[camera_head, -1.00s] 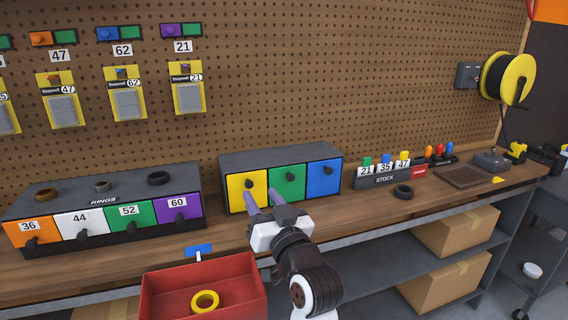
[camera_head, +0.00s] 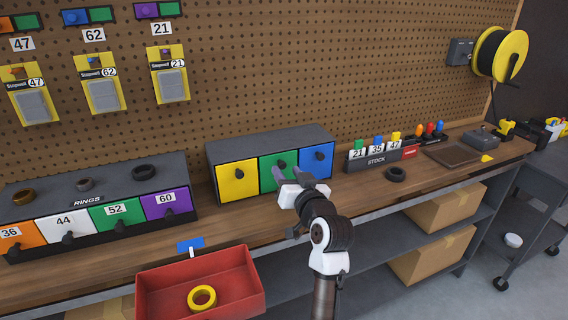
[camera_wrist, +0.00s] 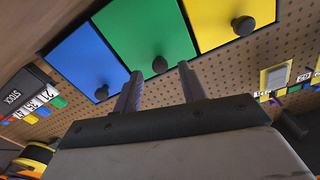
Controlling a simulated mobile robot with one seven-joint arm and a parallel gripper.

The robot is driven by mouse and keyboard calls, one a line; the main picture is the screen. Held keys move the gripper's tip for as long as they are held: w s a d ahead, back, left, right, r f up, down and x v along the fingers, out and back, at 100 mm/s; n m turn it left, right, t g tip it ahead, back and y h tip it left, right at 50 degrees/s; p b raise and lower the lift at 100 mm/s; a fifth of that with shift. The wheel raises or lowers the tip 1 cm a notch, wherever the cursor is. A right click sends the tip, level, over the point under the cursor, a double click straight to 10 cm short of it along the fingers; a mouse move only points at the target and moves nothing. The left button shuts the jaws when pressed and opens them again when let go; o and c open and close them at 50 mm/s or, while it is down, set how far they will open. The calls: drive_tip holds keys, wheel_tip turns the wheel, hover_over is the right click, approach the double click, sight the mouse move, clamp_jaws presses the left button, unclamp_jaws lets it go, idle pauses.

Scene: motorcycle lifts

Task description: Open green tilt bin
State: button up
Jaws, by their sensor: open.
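The green tilt bin (camera_head: 267,181) is the middle front of a dark three-bin cabinet (camera_head: 270,143), between the yellow bin (camera_head: 237,181) and the blue bin (camera_head: 317,159). Its front looks closed and level with its neighbours. My gripper (camera_head: 290,171) is open and empty in front of it, partly covering its right side. In the wrist view, the green front (camera_wrist: 148,30) carries a round black knob (camera_wrist: 159,64). My fingertips (camera_wrist: 160,71) show on either side of that knob. I cannot tell whether they reach it in depth or touch it.
A RINGS drawer unit (camera_head: 88,183) stands left on the bench, with its own green drawer 52. A red open tray (camera_head: 237,293) holding a yellow ring is below. The STOCK holder (camera_head: 376,162) and a black ring (camera_head: 395,174) lie right.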

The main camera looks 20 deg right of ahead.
sight(283, 167)
drive_tip(key=shift+w, duration=1.55)
clamp_jaws()
